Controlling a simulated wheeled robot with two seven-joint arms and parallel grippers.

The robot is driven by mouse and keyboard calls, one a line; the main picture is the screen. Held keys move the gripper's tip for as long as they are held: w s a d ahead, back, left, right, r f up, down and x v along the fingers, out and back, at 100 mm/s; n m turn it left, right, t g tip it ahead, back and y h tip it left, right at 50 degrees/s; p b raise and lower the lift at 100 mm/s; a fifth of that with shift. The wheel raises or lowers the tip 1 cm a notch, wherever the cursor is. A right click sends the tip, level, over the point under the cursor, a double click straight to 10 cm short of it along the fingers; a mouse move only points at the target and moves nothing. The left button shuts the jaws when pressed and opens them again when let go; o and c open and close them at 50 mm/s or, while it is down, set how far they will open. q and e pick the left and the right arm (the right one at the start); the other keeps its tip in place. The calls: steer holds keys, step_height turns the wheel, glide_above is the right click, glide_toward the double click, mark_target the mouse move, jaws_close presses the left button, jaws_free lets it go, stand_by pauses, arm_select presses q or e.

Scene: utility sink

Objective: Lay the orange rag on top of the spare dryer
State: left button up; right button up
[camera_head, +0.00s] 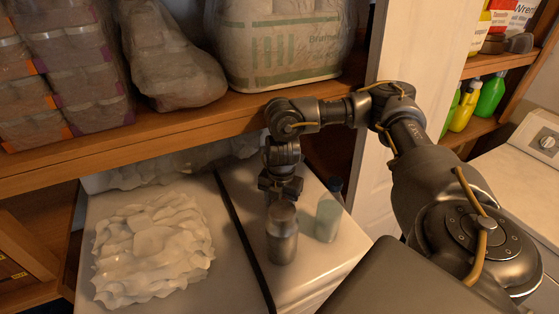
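No orange rag shows in this view. Two white appliance tops stand side by side below the shelf: the left one (120,196) bears a crumpled off-white cloth (153,247), the right one (322,262) a grey metal canister and a pale bottle. Another white appliance with a knob (520,170) stands at the right edge. I cannot tell which is the spare dryer. My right arm comes in from the right, and its gripper (281,190) points down at the top of the grey canister (282,236). Whether its fingers grip the canister is unclear. My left gripper is out of view.
A wooden shelf (190,125) with wrapped packs (60,70) and a large bag (282,45) overhangs the appliances. A white door panel (375,195) and shelves with bottles (465,105) are at right.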

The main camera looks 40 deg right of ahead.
steer(key=shift+f, duration=0.25)
steer(key=o, duration=1.1)
steer(key=shift+o, duration=0.2)
steer(key=shift+r, duration=0.15)
step_height(320, 180, up, 12)
steer(key=shift+s, duration=0.2)
steer(key=shift+d, duration=0.1)
